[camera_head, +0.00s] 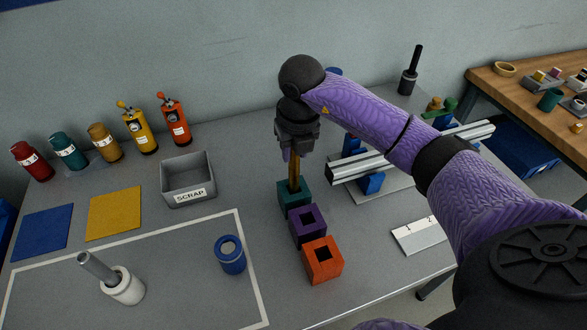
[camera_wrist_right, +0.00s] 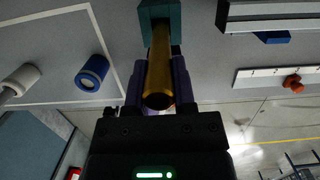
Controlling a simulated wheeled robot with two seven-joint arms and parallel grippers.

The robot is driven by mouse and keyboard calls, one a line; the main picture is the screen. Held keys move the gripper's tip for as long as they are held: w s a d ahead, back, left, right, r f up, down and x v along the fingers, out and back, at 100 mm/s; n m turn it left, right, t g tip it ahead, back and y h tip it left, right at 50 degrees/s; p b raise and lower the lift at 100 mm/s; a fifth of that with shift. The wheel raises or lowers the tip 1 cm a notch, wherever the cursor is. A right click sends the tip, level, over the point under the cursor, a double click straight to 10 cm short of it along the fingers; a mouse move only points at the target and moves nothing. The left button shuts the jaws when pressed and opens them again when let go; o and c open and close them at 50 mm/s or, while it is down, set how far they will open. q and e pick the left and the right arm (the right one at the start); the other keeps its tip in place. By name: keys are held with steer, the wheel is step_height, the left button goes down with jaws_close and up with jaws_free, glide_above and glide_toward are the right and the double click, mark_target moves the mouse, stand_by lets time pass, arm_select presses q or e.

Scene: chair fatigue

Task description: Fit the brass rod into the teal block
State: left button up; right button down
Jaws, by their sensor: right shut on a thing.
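The brass rod (camera_head: 294,180) stands about upright with its lower end at the top of the teal block (camera_head: 296,199). It also shows in the wrist view (camera_wrist_right: 160,70), where its far end meets the teal block (camera_wrist_right: 174,20). I cannot tell how deep the rod sits in the block's opening. My right gripper (camera_head: 293,156) is above the block, shut on the rod's upper part; its purple fingers are on both sides of the rod in the wrist view. My left gripper is out of view.
A purple block (camera_head: 318,233) and an orange block (camera_head: 330,272) stand in a row in front of the teal one. A metal rail (camera_head: 360,168) on blue supports is close on the right. A grey scrap bin (camera_head: 187,165) and a blue ring (camera_head: 231,265) are on the left.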

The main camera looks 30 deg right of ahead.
step_height(320, 180, down, 3)
steer(key=shift+f+b, duration=0.2)
steer(key=shift+b, duration=0.1)
steer(key=shift+f, duration=0.2)
steer(key=shift+c, duration=2.2)
jaws_free()
steer(key=shift+r, duration=0.1)
steer(key=shift+r, duration=0.35)
step_height(320, 180, up, 11)
steer(key=p, duration=0.3)
glide_above(294, 164)
steer(key=s, duration=0.1)
steer(key=shift+s+r, duration=0.15)
steer(key=shift+r, duration=0.05)
